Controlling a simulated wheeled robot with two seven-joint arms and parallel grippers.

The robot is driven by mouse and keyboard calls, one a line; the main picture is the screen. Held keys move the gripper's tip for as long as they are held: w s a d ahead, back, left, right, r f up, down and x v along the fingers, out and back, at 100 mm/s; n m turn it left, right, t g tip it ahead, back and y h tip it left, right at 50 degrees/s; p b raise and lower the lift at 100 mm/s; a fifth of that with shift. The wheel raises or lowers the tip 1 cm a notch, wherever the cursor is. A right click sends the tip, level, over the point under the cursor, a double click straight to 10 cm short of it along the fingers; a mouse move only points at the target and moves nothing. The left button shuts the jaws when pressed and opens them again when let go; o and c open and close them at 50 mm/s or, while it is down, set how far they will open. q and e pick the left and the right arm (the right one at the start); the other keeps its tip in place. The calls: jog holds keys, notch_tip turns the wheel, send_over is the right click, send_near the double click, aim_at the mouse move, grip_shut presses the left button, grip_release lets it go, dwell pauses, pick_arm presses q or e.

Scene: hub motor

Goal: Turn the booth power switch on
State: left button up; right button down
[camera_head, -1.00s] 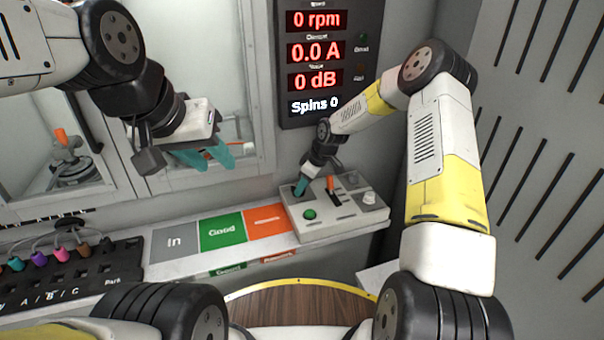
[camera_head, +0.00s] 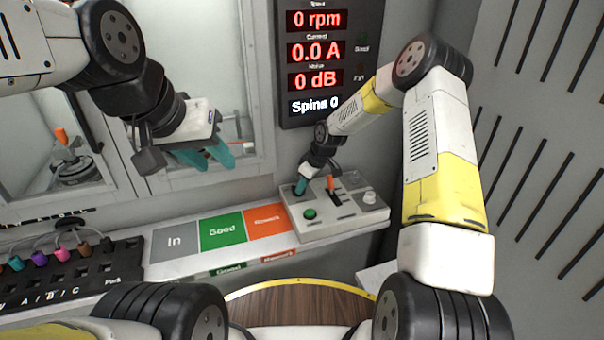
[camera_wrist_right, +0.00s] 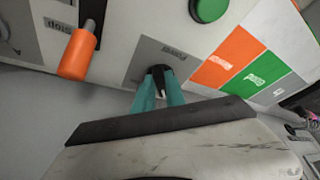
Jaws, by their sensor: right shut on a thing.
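The grey control box (camera_head: 345,220) stands on the shelf at the centre right. My right gripper (camera_head: 299,188) reaches down to the left part of its top. In the right wrist view, the teal fingers of that gripper (camera_wrist_right: 160,93) are shut on the small black booth power switch (camera_wrist_right: 161,73), which stands on a grey label plate; its lettering is too blurred to read surely. The fingers partly hide the switch, so its position is hard to tell. My left gripper (camera_head: 207,157) hangs empty before the window, its teal fingers apart.
The box also bears a green button (camera_head: 310,214) and an orange-handled lever (camera_head: 331,184). Grey, green and orange pads (camera_head: 222,232) lie left of the box. The display (camera_head: 318,76) reads 0 rpm, 0.0 A, 0 dB and Spins 0. A slotted wall is at right.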

jog(key=m, duration=0.2)
jog(key=m+t+h, duration=0.1)
jog(key=m, duration=0.1)
jog(key=shift+s+a, duration=0.3)
jog(key=m, duration=0.1)
jog(key=m+h, duration=0.1)
jog(key=m, duration=0.2)
jog(key=shift+s+a+m+t+h, duration=0.1)
jog(key=shift+a+m+t+h, duration=0.2)
jog(key=shift+t+h, duration=0.1)
jog(key=m, duration=0.1)
jog(key=m+h, duration=0.1)
jog(key=m, duration=0.2)
jog(key=shift+a+m+h, duration=0.3)
jog(key=shift+h, duration=0.1)
jog(key=shift+a+m+h, duration=0.2)
jog(key=shift+m+h, duration=0.4)
jog(key=shift+m, duration=1.2)
jog(key=c, duration=1.4)
grip_release()
jog(key=shift+g, duration=0.3)
jog(key=shift+r, duration=0.1)
